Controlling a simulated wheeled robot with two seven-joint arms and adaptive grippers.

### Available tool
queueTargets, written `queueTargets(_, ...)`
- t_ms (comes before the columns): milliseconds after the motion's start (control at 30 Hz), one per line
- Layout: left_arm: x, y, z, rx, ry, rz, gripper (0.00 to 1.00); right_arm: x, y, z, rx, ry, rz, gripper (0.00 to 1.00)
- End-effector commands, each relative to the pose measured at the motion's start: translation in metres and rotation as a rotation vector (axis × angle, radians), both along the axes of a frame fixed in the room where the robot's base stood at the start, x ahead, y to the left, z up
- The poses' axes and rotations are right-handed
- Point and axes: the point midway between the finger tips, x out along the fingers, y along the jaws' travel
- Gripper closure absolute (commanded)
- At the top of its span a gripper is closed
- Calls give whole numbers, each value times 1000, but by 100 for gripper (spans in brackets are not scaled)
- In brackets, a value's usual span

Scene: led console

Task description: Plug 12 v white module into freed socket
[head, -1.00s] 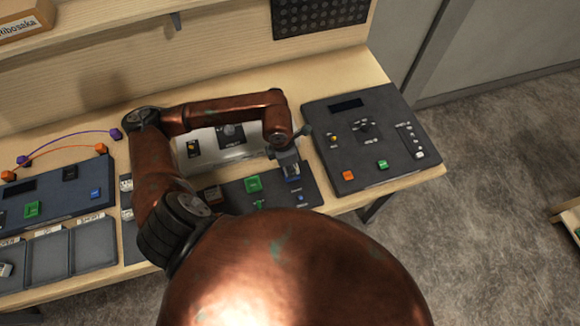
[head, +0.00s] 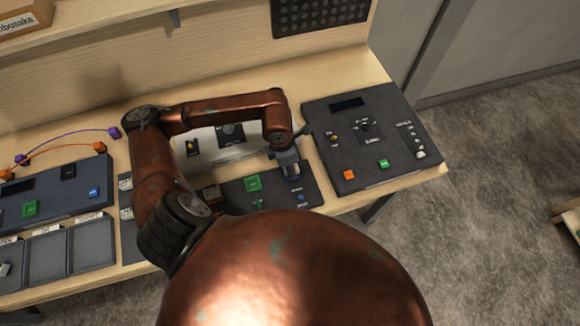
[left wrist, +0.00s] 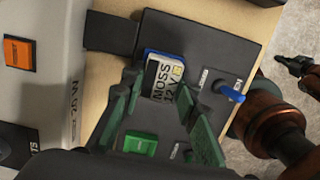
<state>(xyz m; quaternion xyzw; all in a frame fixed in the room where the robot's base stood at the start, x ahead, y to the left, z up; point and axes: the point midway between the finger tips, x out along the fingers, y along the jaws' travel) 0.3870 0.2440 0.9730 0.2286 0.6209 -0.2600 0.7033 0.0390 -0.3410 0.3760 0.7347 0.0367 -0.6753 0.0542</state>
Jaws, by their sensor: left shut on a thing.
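The white-faced module (left wrist: 164,78), with "MOSS" and "12 V" print and a blue edge, is between the green fingers of my left gripper (left wrist: 154,98). The fingers are shut on it. It is over the upper part of the dark front panel (left wrist: 225,60). I cannot tell whether it is seated in a socket or just above it. In the head view my left gripper (head: 291,170) points down at the right part of this panel, and its wrist hides most of the module.
A blue lever (left wrist: 229,92) and a green button (left wrist: 139,143) are close to the fingers. A dark console (head: 372,137) stands to the right, a blue-grey one (head: 60,205) to the left. Trays (head: 93,245) line the left front. My copper arm covers the middle.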

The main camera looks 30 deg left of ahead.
Motion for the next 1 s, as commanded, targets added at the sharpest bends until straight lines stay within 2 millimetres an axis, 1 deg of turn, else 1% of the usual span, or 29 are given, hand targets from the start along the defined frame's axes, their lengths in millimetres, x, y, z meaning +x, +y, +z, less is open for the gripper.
queueTargets(267, 1, 0, 0, -1, -2, 0, 96, 0, 4, -1, 4, 0, -1, 100)
queueTargets(600, 1, 0, -2, 0, -2, -1, 96, -1, 3, -7, 4, 1, -1, 100)
queueTargets(967, 0, 0, -1, -1, -2, 0, 96, -1, 1, -7, 2, 1, 0, 100)
queueTargets(1000, 0, 0, -2, -1, -2, 0, 70, -1, 1, -7, 1, 1, 0, 100)
